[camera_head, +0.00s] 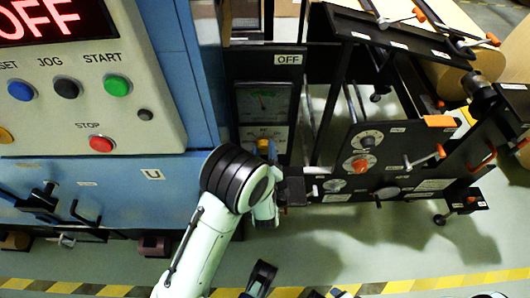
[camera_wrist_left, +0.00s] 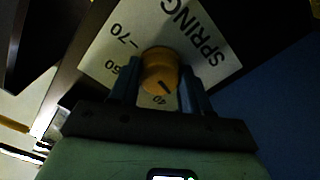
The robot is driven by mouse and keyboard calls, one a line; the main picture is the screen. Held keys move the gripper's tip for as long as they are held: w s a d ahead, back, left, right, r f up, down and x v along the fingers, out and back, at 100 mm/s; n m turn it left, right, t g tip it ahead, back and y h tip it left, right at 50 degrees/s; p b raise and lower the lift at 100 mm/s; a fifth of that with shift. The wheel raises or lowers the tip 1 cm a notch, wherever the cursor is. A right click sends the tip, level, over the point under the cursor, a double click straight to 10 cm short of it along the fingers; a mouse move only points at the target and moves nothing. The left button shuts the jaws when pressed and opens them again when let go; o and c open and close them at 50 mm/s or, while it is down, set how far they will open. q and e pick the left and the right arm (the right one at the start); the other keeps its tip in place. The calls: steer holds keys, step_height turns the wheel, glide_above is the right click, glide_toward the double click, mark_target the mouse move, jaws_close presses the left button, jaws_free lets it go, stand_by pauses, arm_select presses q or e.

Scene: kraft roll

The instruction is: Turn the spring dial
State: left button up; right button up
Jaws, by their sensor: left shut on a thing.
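The spring dial is a small orange-yellow knob (camera_wrist_left: 161,70) with a dark pointer line, on a pale plate (camera_wrist_left: 103,62) marked SPRING, with the numbers 70, 60 and 40 readable. The pointer line lies close to the 40. My left gripper (camera_wrist_left: 161,82) is shut on the knob, one finger on each side. In the head view the knob (camera_head: 264,145) shows as a bit of yellow below a gauge (camera_head: 264,102), and my left gripper (camera_head: 265,153) reaches up to it, its wrist hiding part. Dark parts at the bottom edge may be my right gripper; its jaws are unclear.
A blue cabinet with a grey button panel (camera_head: 95,130) and a red OFF display (camera_head: 52,20) stands at the left. A black machine frame with several dials and orange-tipped levers (camera_head: 436,121) is at the right. Brown rolls stand behind it. Yellow-black tape (camera_head: 440,283) crosses the floor.

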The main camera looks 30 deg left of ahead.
arm_select(q)
steer(key=shift+w+a+n+b, duration=0.1)
steer(key=shift+n+b, duration=0.25)
steer(key=shift+n, duration=0.35)
steer(key=shift+r+n+b, duration=0.15)
steer(key=shift+n+b, duration=0.25)
steer(key=shift+n, duration=0.3)
arm_select(e)
steer(key=shift+s+d+f, duration=0.1)
steer(key=shift+d+f, duration=0.2)
steer(key=shift+f, duration=0.35)
steer(key=shift+s+d+f, duration=0.1)
steer(key=shift+d+f, duration=0.15)
steer(key=shift+f, duration=0.4)
arm_select(q)
steer(key=o, duration=1.1)
steer(key=shift+c, duration=0.2)
arm_select(e)
steer(key=shift+w, duration=0.1)
